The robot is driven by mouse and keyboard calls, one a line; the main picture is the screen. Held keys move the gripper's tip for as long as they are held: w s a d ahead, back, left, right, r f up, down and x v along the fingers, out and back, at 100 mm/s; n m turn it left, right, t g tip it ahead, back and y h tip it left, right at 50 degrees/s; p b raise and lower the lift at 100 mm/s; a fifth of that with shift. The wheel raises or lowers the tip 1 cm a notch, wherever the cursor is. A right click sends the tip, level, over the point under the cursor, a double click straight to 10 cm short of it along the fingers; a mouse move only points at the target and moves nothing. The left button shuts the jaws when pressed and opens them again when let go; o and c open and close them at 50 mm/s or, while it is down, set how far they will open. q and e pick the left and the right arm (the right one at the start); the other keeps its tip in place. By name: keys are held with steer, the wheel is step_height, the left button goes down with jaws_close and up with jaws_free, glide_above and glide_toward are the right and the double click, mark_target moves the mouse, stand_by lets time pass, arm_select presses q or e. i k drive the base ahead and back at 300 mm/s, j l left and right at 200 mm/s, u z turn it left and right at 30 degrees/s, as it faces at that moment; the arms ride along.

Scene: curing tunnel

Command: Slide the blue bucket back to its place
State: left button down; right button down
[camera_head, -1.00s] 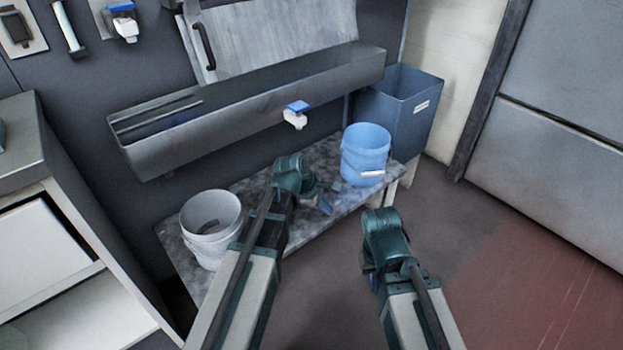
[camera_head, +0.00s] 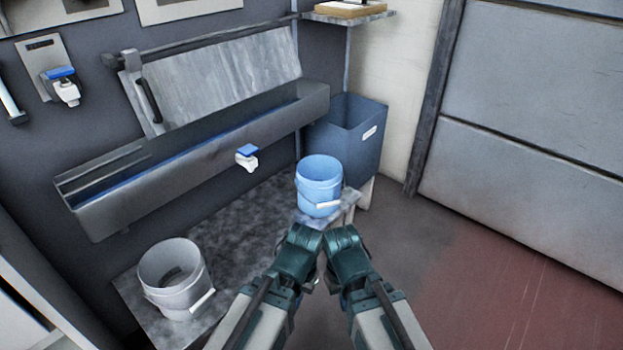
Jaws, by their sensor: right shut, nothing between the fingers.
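The blue bucket (camera_head: 320,183) stands upright near the right end of the low grey bench (camera_head: 240,222), its pale handle grip facing me. A white bucket (camera_head: 172,278) stands on the bench at its near left end. My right gripper (camera_head: 340,252) is in front of and below the blue bucket in the picture. It is shut and empty. My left gripper (camera_head: 300,250) is close beside it on the left. Its fingers are hidden behind its wrist, so I cannot tell its opening. I see neither gripper holding the bucket.
A long metal trough (camera_head: 190,165) hangs on the wall above the bench, with a blue and white fitting (camera_head: 246,158) at its front. A dark blue bin (camera_head: 345,145) stands behind the blue bucket. The floor (camera_head: 460,270) to the right is clear.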

mark_target(318, 178)
steer(key=i+l+u, duration=0.1)
steer(key=l, duration=0.25)
steer(key=i+l+u, duration=0.1)
steer(key=l, duration=0.3)
steer(key=i+l, duration=0.2)
steer(key=l, duration=0.2)
steer(key=i+l+u, duration=0.15)
steer(key=l, duration=0.25)
steer(key=i+l+u, duration=0.1)
steer(key=l, duration=0.3)
steer(key=i+l, duration=0.15)
steer(key=l, duration=0.15)
steer(key=i+l+u, duration=0.15)
steer(key=l, duration=0.15)
steer(key=i+l, duration=0.1)
steer(key=l, duration=0.2)
steer(key=i, duration=0.3)
steer(key=u, duration=0.05)
